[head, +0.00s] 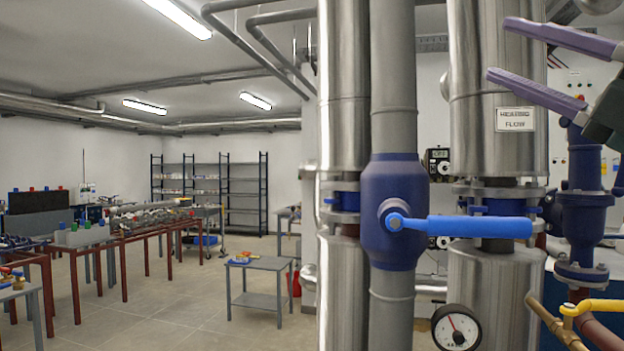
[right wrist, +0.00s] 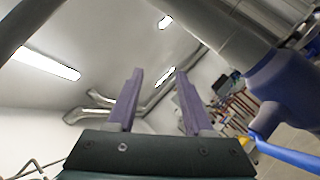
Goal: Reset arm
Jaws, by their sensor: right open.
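My right gripper (head: 498,52) comes in from the upper right in the head view, with two purple fingers spread apart and nothing between them. In the right wrist view its fingers (right wrist: 158,98) are also apart and empty, with the ceiling behind. A blue valve (head: 400,185) with a bright blue lever handle (head: 475,228) sits on the grey vertical pipe. The lever points to the right, nearly level, below the gripper and apart from it. The valve (right wrist: 285,90) and its lever (right wrist: 290,155) also show at the right of the wrist view. My left gripper does not show.
Silver-clad pipes (head: 342,100) stand close in front, one bearing a "Heating flow" label (head: 515,119). A round gauge (head: 457,327) and a yellow lever (head: 598,306) are low at right. A small grey table (head: 258,265) and open floor lie at left.

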